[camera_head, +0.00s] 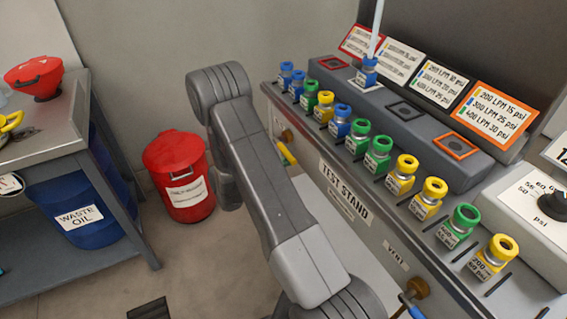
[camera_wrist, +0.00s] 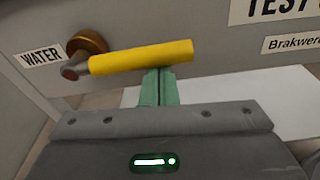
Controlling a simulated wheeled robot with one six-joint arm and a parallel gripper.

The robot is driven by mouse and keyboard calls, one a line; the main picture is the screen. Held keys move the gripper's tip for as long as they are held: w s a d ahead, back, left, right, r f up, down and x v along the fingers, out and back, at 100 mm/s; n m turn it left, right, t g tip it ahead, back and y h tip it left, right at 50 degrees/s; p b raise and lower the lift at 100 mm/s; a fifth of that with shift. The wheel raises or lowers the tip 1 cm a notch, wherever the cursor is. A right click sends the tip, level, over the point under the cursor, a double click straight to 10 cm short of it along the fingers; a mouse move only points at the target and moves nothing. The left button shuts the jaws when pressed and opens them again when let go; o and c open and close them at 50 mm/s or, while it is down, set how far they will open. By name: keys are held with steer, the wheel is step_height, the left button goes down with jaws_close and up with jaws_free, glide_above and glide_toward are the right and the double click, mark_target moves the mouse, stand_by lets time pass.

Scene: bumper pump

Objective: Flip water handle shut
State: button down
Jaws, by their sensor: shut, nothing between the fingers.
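The water handle (camera_wrist: 140,57) is a yellow sleeved lever on a brass valve (camera_wrist: 88,43) beside the WATER label (camera_wrist: 42,57). In the wrist view it reaches rightward from the valve, nearly level and tilted slightly up. It also shows in the head view as a yellow bar (camera_head: 288,153) on the test stand's front, partly behind my arm. My gripper (camera_wrist: 158,74) is shut and empty, its green fingertips at the lower edge of the handle's middle. I cannot tell whether they touch it. My gripper is hidden in the head view.
The test stand (camera_head: 375,247) carries a row of coloured bottle-like fittings along its top edge. A blue vent handle (camera_head: 411,306) sits lower right. A red bin (camera_head: 182,178) and a workbench (camera_head: 45,130) with a blue waste oil drum (camera_head: 85,230) stand left. Floor shows between.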

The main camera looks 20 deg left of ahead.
stand_by(0.3)
step_height(320, 180, down, 4)
steer(key=b, duration=0.4)
steer(key=p+v, duration=0.1)
steer(key=v, duration=0.8)
steer(key=shift+p, duration=0.3)
steer(key=shift+a+r, duration=0.1)
steer(key=shift+r, duration=0.05)
steer(key=w+f+m+t+y+b, duration=0.1)
steer(key=w+f+m+t+b, duration=0.1)
steer(key=w+m, duration=0.9)
steer(key=shift+w+f+b, duration=0.3)
steer(key=shift+f+b, duration=0.5)
steer(key=shift+f, duration=0.6)
